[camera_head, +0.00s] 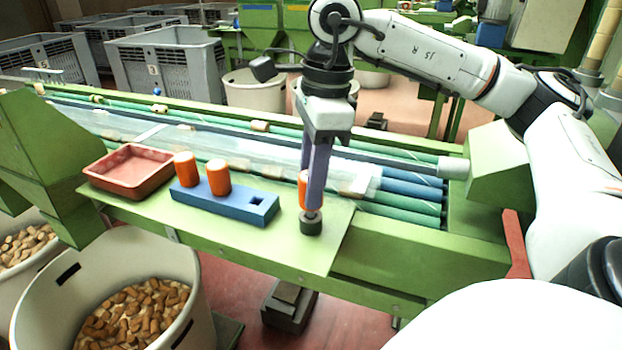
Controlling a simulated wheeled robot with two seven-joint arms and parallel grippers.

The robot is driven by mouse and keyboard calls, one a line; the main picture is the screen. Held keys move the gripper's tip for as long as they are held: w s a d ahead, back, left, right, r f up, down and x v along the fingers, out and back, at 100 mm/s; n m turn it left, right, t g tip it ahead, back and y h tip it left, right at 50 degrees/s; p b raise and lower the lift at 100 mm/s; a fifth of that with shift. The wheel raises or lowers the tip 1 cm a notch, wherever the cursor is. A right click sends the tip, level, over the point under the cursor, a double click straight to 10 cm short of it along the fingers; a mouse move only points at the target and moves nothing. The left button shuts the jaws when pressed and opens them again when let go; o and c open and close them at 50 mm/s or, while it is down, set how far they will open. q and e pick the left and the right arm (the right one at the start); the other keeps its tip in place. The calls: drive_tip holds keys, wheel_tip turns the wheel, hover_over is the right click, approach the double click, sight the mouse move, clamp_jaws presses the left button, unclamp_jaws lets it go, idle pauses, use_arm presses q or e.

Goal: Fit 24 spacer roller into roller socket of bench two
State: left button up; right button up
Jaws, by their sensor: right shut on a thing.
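My right gripper (314,190) points straight down over the right part of the green bench shelf. It is shut on an orange roller (303,190), mostly hidden behind the near finger. A dark grey round piece (311,226) is on the shelf right below the fingertips; I cannot tell whether the roller touches it. To the left is a blue block (228,206) with two orange rollers, one on its left end (186,170) and one near its middle (218,178), both upright. My left gripper is not in view.
A red tray (130,172), looking empty, sits on the shelf left of the blue block. Behind runs a conveyor with green rollers (400,208) and scattered corks. Bins of corks (130,315) stand below the front edge. The shelf's front right corner is clear.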

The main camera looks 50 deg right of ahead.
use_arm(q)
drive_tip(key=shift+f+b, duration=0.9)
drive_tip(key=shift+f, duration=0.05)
use_arm(e)
drive_tip(key=shift+f, duration=1.05)
drive_tip(key=o, duration=1.2)
drive_tip(key=shift+r, duration=0.1)
drive_tip(key=shift+c, duration=0.2)
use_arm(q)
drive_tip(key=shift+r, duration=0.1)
use_arm(e)
wheel_tip(320, 180, up, 2)
drive_tip(key=shift+d+r, duration=0.15)
drive_tip(key=shift+r, duration=0.1)
drive_tip(key=r, duration=0.2)
drive_tip(key=r+p, duration=0.1)
drive_tip(key=r, duration=0.1)
drive_tip(key=r+p, duration=0.1)
drive_tip(key=r, duration=0.2)
drive_tip(key=shift+s+d+r, duration=0.1)
drive_tip(key=shift+s+d, duration=0.2)
drive_tip(key=shift+d, duration=0.05)
drive_tip(key=shift+r, duration=0.3)
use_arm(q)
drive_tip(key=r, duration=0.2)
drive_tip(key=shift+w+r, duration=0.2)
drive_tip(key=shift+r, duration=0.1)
